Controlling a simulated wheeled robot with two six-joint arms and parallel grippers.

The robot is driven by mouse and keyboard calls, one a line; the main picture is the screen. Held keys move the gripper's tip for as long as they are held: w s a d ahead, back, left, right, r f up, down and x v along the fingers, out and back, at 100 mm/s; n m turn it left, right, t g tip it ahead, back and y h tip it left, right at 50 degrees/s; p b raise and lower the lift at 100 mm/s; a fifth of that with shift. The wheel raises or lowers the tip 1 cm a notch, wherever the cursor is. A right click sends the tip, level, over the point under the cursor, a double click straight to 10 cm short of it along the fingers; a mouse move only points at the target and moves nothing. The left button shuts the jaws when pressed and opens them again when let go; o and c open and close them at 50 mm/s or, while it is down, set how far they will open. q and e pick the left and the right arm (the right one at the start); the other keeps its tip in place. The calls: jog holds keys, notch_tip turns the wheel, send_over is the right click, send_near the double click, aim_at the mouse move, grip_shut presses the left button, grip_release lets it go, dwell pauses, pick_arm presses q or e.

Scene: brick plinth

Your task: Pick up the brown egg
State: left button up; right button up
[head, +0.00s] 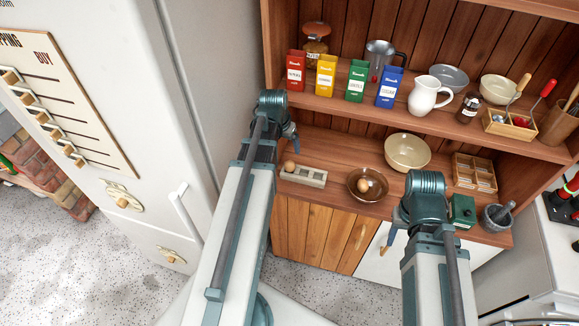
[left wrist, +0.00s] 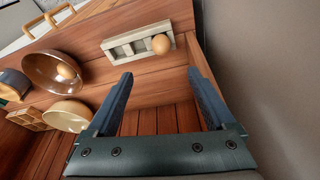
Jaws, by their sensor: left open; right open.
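A brown egg (head: 289,166) sits at the left end of a pale egg holder (head: 318,178) on the wooden counter. In the left wrist view this egg (left wrist: 161,44) shows at the right end of the holder (left wrist: 120,45). A second brownish egg (head: 364,185) lies in a brown bowl (head: 377,191), also seen in the left wrist view (left wrist: 67,72). My left gripper (head: 294,140) is open and empty, above the counter near the holder; in its wrist view the holder egg appears beyond the gap between its fingertips (left wrist: 160,72). My right gripper (head: 387,242) is open, low in front of the cabinet.
A cream bowl (head: 408,151), a divided wooden box (head: 474,172), a green box (head: 462,210) and a mortar (head: 496,216) stand further right on the counter. A shelf above holds colored boxes and a white jug (head: 425,95). A fridge (head: 205,70) is close on the left.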

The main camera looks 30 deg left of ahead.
aim_at(289, 163)
pick_arm(q)
jog(key=b+x, duration=0.8)
jog(key=shift+f, duration=0.25)
jog(key=b+x, duration=0.5)
jog(key=shift+s+a+f, duration=0.1)
jog(key=shift+s+f, duration=0.1)
jog(key=shift+f, duration=0.05)
jog(key=shift+r, duration=0.1)
jog(key=c, duration=0.9)
